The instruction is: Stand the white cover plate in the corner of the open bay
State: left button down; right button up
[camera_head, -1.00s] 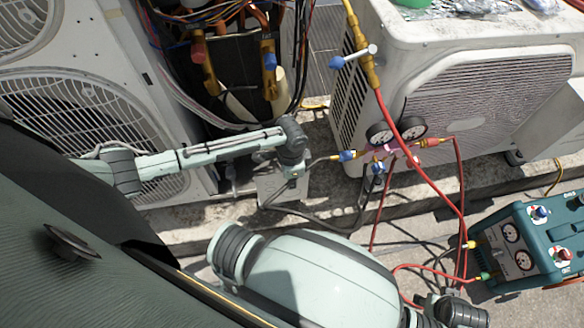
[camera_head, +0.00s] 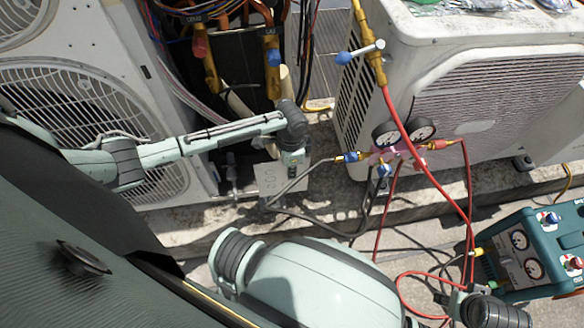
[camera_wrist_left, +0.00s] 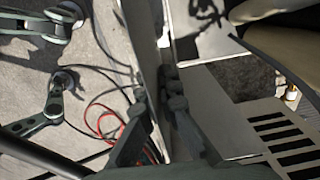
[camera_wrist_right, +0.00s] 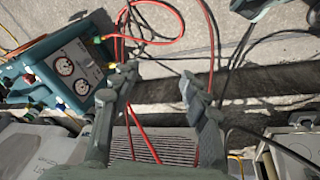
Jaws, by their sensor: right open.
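The white cover plate (camera_head: 268,179) hangs tilted at my left gripper (camera_head: 290,168), in front of the lower edge of the open bay (camera_head: 238,75). In the left wrist view the plate (camera_wrist_left: 147,60) is seen nearly edge-on and runs between the fingers of my left gripper (camera_wrist_left: 158,112), which is shut on it. The bay holds copper pipes and wires; its inner corner is partly hidden by my left arm.
A pink gauge manifold (camera_head: 392,150) with red hoses hangs right of the plate. A teal recovery machine (camera_head: 545,245) stands at the lower right. A condenser with a fan grille (camera_head: 75,110) is at left, another (camera_head: 480,90) at right. A concrete ledge (camera_head: 205,222) runs below.

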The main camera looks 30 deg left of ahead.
pick_arm(q)
jog(key=shift+w+a+f+b, duration=0.45)
jog(key=shift+w+a+b, duration=0.2)
jog(key=shift+w+b, duration=0.35)
jog(key=shift+w+a+f+b, duration=0.45)
jog(key=shift+w+a+b, duration=0.25)
jog(key=shift+b, duration=0.35)
pick_arm(e)
jog(key=d+v, duration=0.1)
jog(key=v, duration=0.9)
jog(key=shift+w+d+t+h, duration=0.25)
jog(key=shift+d+t+h, duration=0.05)
jog(key=shift+r, duration=0.15)
pick_arm(q)
jog(key=shift+f+p, duration=0.2)
jog(key=shift+p, duration=0.1)
pick_arm(e)
jog(key=shift+r, duration=0.25)
pick_arm(q)
jog(key=c, duration=1.6)
grip_release()
jog(key=shift+c, duration=0.2)
